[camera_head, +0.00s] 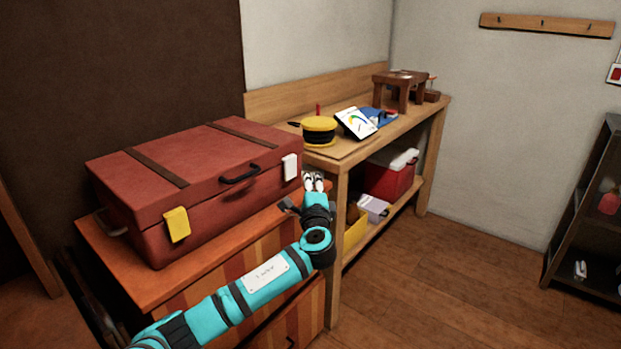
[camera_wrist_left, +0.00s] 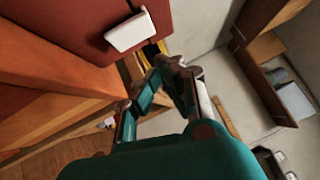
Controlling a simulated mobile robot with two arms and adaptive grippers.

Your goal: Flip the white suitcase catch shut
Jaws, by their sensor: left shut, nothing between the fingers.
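The red suitcase (camera_head: 200,180) lies closed on an orange-topped cabinet, with two brown straps and a black handle. Its white catch (camera_head: 290,167) is at the right end of the front face, and its yellow catch (camera_head: 177,224) is near the left end. In the left wrist view the white catch (camera_wrist_left: 130,32) is a pale plate on the red side; I cannot tell how far it stands off the case. My left gripper (camera_head: 314,182) is shut and empty, just right of the white catch and apart from it. Its fingertips (camera_wrist_left: 168,66) meet below and right of the catch in the wrist view. My right gripper is not in view.
A wooden workbench (camera_head: 340,150) stands right behind my left gripper, with a yellow round object (camera_head: 319,130), a tablet (camera_head: 356,123) and a small stool (camera_head: 402,85). A red cooler (camera_head: 388,178) sits on its lower shelf.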

